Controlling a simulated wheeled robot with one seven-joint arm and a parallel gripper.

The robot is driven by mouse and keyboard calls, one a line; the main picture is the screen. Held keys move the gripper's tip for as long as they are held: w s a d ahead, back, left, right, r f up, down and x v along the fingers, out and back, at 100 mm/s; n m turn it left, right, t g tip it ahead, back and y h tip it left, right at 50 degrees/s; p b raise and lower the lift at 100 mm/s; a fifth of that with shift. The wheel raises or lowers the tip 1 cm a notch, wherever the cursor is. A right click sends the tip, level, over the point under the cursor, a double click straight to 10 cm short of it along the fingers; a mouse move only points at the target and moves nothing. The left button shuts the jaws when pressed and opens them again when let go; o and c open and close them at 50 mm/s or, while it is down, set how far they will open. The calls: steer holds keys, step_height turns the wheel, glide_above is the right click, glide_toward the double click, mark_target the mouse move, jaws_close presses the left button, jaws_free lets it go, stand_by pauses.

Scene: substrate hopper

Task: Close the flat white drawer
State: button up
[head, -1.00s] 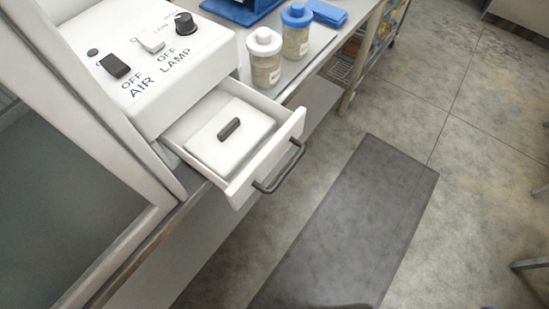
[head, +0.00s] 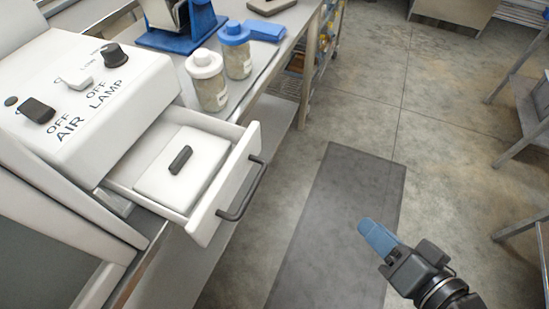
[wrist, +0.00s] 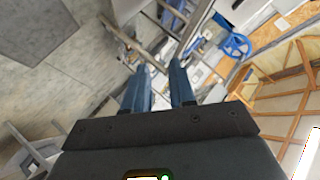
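The flat white drawer (head: 226,190) is pulled out below the white control box in the head view. It has a dark bar handle (head: 243,192) on its front. Inside it lies a white block with a dark grip (head: 180,159). My gripper (head: 372,232) is at the lower right of the head view, over the floor side, well apart from the drawer and touching nothing. In the wrist view my gripper's two blue fingers (wrist: 161,72) stand apart with an empty gap between them. I cannot make out the drawer in the wrist view.
The control box (head: 90,95) has AIR and LAMP switches. A white-lidded jar (head: 207,82) and a blue-lidded jar (head: 236,50) stand on the bench behind the drawer. A dark mat (head: 335,230) lies on the floor. Open space lies between my gripper and the handle.

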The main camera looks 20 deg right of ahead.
mark_target(186, 132)
steer(key=w+a+y, duration=0.1)
steer(key=w, duration=0.1)
steer(key=w+a+m+y+b, duration=0.1)
steer(key=w, duration=0.2)
steer(key=w+a+y+b, duration=0.1)
steer(key=w, duration=0.1)
steer(key=shift+w+g+y, duration=0.4)
jaws_close()
steer(key=w+a+r+n+g+y+b, duration=0.1)
steer(key=w+a+r+g+y+b, duration=0.25)
steer(key=w+r+y, duration=0.2)
steer(key=shift+t, duration=0.35)
steer(key=x, duration=0.4)
steer(key=p+x, duration=0.1)
steer(key=x, duration=0.4)
steer(key=shift+s+a, duration=0.1)
steer(key=shift+a, duration=0.25)
steer(key=w+a+p, duration=0.1)
steer(key=w+a, duration=0.2)
steer(key=a, duration=0.1)
steer(key=w+a+p, duration=0.1)
steer(key=w+a, duration=0.3)
steer(key=a, duration=0.1)
steer(key=w+a+p, duration=0.1)
steer(key=w+a, duration=0.3)
steer(key=a, duration=0.1)
steer(key=shift+w+a+r, duration=0.1)
steer(key=shift+a, duration=0.2)
